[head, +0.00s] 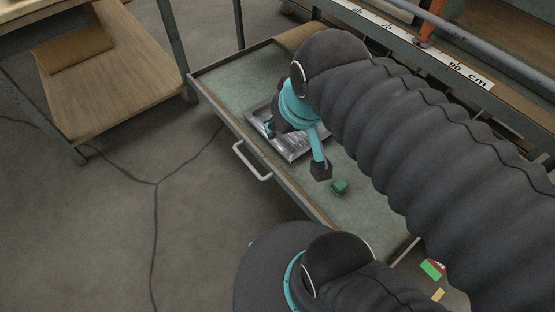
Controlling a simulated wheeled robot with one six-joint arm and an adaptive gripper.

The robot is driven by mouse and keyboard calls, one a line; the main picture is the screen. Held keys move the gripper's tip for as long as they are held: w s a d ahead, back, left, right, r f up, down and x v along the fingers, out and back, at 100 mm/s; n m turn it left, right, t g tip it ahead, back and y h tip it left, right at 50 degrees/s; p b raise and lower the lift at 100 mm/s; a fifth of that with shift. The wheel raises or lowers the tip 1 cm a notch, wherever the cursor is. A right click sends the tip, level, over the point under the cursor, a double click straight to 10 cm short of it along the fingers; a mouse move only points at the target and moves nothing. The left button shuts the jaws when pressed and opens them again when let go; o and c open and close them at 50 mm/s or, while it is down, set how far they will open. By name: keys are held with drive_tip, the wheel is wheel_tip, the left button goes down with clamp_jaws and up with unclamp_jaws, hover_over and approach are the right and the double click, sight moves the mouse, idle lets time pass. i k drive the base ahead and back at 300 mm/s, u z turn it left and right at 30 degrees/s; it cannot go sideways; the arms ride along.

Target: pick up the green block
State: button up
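A small dark green block (339,187) lies on the green-lined bottom of an open drawer (232,75), just right of a shallow metal tray. My gripper (296,150) hangs over the tray, with its teal and black fingers spread wide apart. The right fingertip is near the block, to its upper left, with a small gap in the picture. Nothing shows between the fingers. Its height above the tray is hard to tell. My dark arm hides the drawer's right side.
The metal tray (293,154) lies in the drawer under my gripper. The drawer's front has a handle (253,163). A wooden shelf table (110,95) stands at left. A scale-marked rail (425,55) runs behind. Small coloured pieces (431,269) lie at lower right. The floor at left is clear.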

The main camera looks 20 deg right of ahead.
sight(339, 187)
drive_tip(key=z, duration=0.2)
drive_tip(key=k, duration=1.25)
drive_tip(key=u, duration=0.2)
